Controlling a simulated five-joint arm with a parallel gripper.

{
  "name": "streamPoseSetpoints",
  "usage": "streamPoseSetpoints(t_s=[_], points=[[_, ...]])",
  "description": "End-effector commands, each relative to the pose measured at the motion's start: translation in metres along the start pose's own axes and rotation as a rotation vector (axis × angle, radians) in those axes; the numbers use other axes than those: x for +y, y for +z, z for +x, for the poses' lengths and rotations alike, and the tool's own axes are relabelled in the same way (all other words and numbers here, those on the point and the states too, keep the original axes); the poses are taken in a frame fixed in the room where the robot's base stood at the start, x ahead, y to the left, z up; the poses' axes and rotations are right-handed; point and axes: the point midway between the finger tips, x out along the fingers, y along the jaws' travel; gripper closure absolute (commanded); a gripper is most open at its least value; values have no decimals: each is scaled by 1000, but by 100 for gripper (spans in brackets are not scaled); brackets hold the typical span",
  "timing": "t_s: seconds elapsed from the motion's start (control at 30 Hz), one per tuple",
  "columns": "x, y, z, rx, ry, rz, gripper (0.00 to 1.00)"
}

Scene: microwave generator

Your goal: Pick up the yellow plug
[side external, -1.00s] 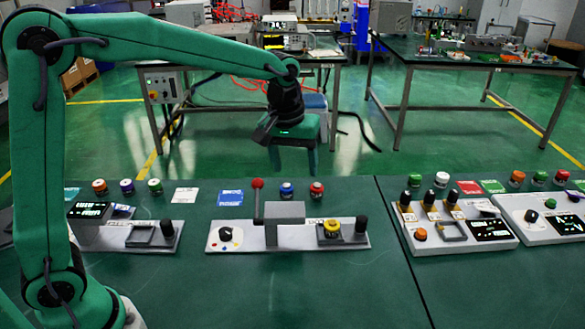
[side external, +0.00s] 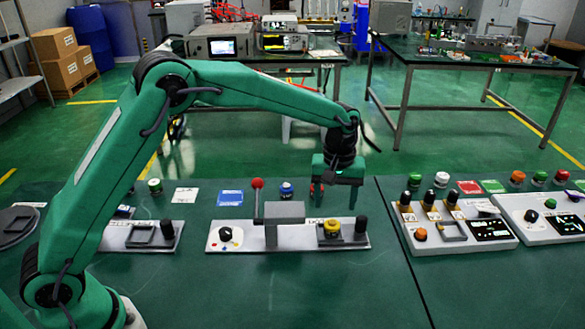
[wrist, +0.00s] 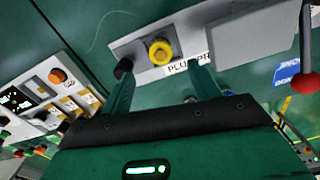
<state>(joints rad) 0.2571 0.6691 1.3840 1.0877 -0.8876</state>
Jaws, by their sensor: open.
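The yellow plug (side external: 331,228) is a short round ringed piece seated on the right part of a grey panel (side external: 225,246). It also shows in the wrist view as a yellow ring (wrist: 161,51), just past the fingertips and between them in the picture. My gripper (side external: 336,200) hangs above and slightly behind the plug with its fingers pointing down. The jaws are spread and empty, and they are apart from the plug. In the wrist view both fingers (wrist: 164,70) show, one on each side.
A black knob (side external: 361,226) stands close to the plug's right. A grey block (side external: 284,212) and a red-ball lever (side external: 258,184) are to its left. A blue button (side external: 287,190) stands behind. The table in front of the panel is clear.

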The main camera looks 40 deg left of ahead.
Motion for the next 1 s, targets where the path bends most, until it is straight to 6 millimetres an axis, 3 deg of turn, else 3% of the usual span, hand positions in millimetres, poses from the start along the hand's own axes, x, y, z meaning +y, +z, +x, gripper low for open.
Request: streamPoseSetpoints(t_s=[0.23, 0.63, 1.0], points=[[-1, 0, 20, -2, -3, 1, 39], [-1, 0, 31, -2, -2, 1, 39], [-2, 0, 71, -1, -2, 1, 39]])
